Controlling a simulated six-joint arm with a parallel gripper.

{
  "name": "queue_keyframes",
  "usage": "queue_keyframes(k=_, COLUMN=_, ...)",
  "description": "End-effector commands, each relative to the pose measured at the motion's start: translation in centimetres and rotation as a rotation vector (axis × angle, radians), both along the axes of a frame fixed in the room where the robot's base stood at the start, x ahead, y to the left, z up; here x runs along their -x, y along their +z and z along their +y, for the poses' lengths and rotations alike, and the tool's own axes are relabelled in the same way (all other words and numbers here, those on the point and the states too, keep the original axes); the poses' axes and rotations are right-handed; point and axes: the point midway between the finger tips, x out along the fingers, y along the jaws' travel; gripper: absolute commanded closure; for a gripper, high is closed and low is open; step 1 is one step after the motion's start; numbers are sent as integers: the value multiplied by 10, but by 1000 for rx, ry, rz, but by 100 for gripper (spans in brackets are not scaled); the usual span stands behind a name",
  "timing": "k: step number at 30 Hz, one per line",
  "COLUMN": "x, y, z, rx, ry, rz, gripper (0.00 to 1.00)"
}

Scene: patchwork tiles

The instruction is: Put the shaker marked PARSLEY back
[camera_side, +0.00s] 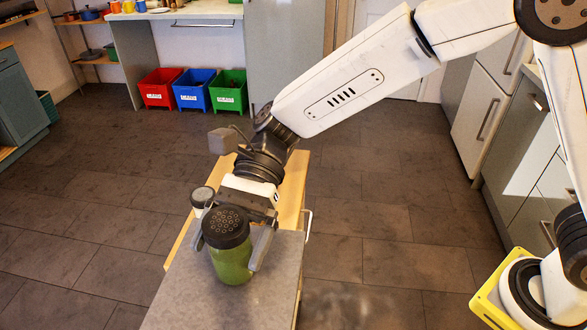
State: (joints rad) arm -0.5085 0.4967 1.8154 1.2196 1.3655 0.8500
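A green shaker (232,264) with a black perforated lid is at the grey worktop, upright or nearly so. No marking on it can be read from this side. My gripper (231,256) reaches down over it from behind, with one finger on each side of the shaker. The right finger is against or very close to its side; whether the left finger touches is unclear. I cannot tell if its base rests on the worktop. A second shaker with a grey lid (202,195) shows just behind and left, mostly hidden by my gripper and the green shaker.
The grey worktop (185,300) is bare in front, with a wooden strip (291,200) behind. Red (161,92), blue (192,94) and green (228,94) bins stand on the far floor.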

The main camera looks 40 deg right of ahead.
Motion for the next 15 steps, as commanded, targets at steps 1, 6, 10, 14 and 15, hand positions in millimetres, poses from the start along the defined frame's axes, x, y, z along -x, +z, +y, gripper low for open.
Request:
queue_keyframes(k=1, x=0, y=0, z=0, rx=0, ry=0, rz=0, gripper=0)
queue_keyframes(k=6, x=0, y=2, z=0, rx=-1, ry=0, rz=-1, gripper=0)
queue_keyframes(k=10, x=-2, y=5, z=-2, rx=-1, ry=-1, rz=-1, gripper=0)
queue_keyframes(k=14, x=-8, y=9, z=-11, rx=-2, ry=-2, rz=-2, gripper=0)
queue_keyframes(k=15, x=-10, y=11, z=-14, rx=-2, ry=-2, rz=-2, gripper=0)
